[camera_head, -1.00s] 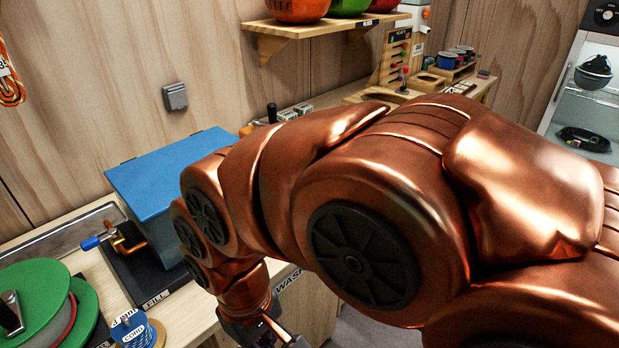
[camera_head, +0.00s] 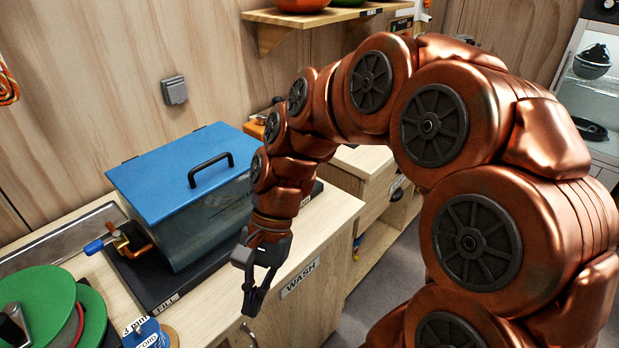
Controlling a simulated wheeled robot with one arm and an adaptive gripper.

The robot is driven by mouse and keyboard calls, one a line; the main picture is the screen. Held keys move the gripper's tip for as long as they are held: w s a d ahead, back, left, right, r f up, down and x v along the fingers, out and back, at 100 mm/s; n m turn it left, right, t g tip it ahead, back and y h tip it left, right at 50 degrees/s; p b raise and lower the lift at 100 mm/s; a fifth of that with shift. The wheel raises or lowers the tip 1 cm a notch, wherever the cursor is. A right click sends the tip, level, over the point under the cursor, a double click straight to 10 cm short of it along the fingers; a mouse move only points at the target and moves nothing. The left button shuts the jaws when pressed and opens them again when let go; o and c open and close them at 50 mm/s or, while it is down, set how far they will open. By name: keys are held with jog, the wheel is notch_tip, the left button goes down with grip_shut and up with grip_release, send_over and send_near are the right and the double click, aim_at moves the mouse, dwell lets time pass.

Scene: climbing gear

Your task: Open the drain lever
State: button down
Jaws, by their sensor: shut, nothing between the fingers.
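A wash tank with a blue lid (camera_head: 165,180) and a dark handle on top stands on a black base on the wooden counter. A brass valve with a blue-handled lever (camera_head: 95,246) sticks out at the tank's left side. A tag reading FILL is on the base's front edge. I cannot tell whether this lever is the drain lever, and no other lever shows on the tank. My gripper (camera_head: 254,306) is shut and empty, pointing down in front of the tank's right part, near the counter's front edge. It is apart from the blue lever.
A green reel (camera_head: 38,308) and a blue cord spool (camera_head: 146,335) stand at the counter's front left. A WASH label (camera_head: 299,281) is on the counter front. A drawer unit (camera_head: 368,185) stands behind to the right. Grey floor is open between.

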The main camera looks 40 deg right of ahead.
jog(key=w+d+r+m+t+y, duration=0.1)
jog(key=w+d+m+t+y, duration=0.1)
jog(key=w+d+m+y, duration=0.45)
jog(key=w+d+m+t+y, duration=0.2)
jog(key=w+d+m+t, duration=0.15)
jog(key=w+m, duration=0.65)
jog(key=d+f+m+t, duration=0.2)
jog(key=d+m, duration=0.4)
jog(key=d, duration=0.3)
jog(key=d+f+m+t+h, duration=0.1)
jog(key=d+f+m+t, duration=0.2)
jog(key=d, duration=0.6)
jog(key=d+f+m+t, duration=0.3)
jog(key=d+m+t, duration=0.2)
jog(key=d+m, duration=0.4)
jog(key=shift+w+d+m+t+h, duration=0.25)
jog(key=shift+w+d+m, duration=0.1)
jog(key=shift+m, duration=0.1)
jog(key=p+x, duration=0.1)
jog(key=x, duration=0.2)
jog(key=p+x, duration=0.1)
jog(key=x, duration=0.7)
jog(key=shift+w+d+p, duration=0.3)
jog(key=shift+d+p, duration=0.1)
jog(key=shift+w+p, duration=0.3)
jog(key=shift+w, duration=0.95)
jog(key=shift+w+d+p, duration=0.1)
jog(key=shift+w+p, duration=0.05)
jog(key=shift+p, duration=0.15)
